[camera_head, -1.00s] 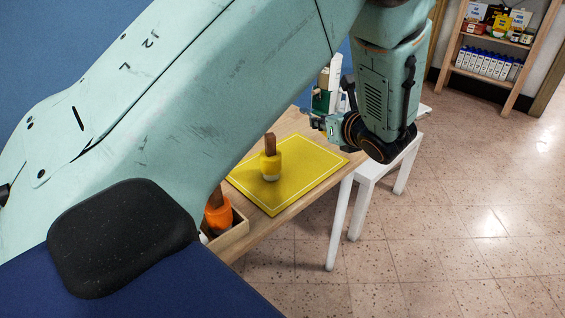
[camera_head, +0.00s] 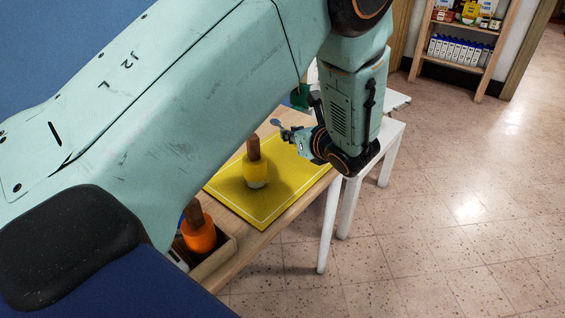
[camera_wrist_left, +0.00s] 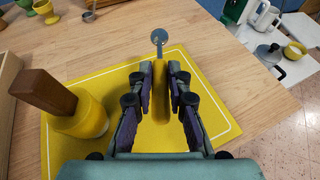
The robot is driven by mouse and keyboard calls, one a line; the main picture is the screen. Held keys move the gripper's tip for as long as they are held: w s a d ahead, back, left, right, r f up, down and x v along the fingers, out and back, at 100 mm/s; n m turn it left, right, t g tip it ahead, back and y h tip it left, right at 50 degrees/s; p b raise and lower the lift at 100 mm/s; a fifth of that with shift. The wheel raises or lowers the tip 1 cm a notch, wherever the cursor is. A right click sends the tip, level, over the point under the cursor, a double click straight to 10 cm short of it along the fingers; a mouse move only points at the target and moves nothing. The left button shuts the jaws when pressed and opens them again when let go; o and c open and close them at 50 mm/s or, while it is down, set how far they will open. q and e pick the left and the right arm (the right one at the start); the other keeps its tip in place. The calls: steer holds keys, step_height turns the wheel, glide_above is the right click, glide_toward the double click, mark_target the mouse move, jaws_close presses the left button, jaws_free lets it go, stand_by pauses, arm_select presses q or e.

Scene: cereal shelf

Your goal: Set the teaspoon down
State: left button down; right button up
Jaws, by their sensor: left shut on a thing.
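The teaspoon (camera_head: 277,123) is grey and is held by my left gripper (camera_head: 289,134) above the far part of the yellow mat. In the left wrist view, the spoon's round bowl (camera_wrist_left: 159,37) sticks out beyond the fingertips of the left gripper (camera_wrist_left: 160,66). The yellow mat (camera_head: 230,202) has a white border line and lies on the wooden table (camera_head: 258,238). I cannot tell the exact gap between spoon and mat. My right gripper is not in view.
A yellow jar with a brown wooden top (camera_head: 255,172) stands on the mat, left of the gripper. A white side table (camera_wrist_left: 294,70) holds a kettle (camera_wrist_left: 262,15). The mat's right part is clear.

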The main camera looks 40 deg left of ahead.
mark_target(293, 166)
arm_select(q)
step_height(293, 166, down, 3)
steer(key=shift+f+b, duration=0.1)
steer(key=shift+b, duration=0.2)
steer(key=shift+w+d+f, duration=0.15)
steer(key=shift+d+f, duration=0.05)
steer(key=shift+f, duration=0.3)
steer(key=f, duration=0.1)
steer(key=f+b, duration=0.1)
steer(key=f, duration=0.1)
steer(key=shift+s+a, duration=0.1)
steer(key=shift+s, duration=0.1)
steer(key=shift+w, duration=0.2)
steer(key=shift+f, duration=0.1)
steer(key=c, duration=1.5)
jaws_free()
steer(key=shift+s, duration=0.1)
steer(key=shift+c, duration=0.2)
steer(key=shift+o, duration=1.3)
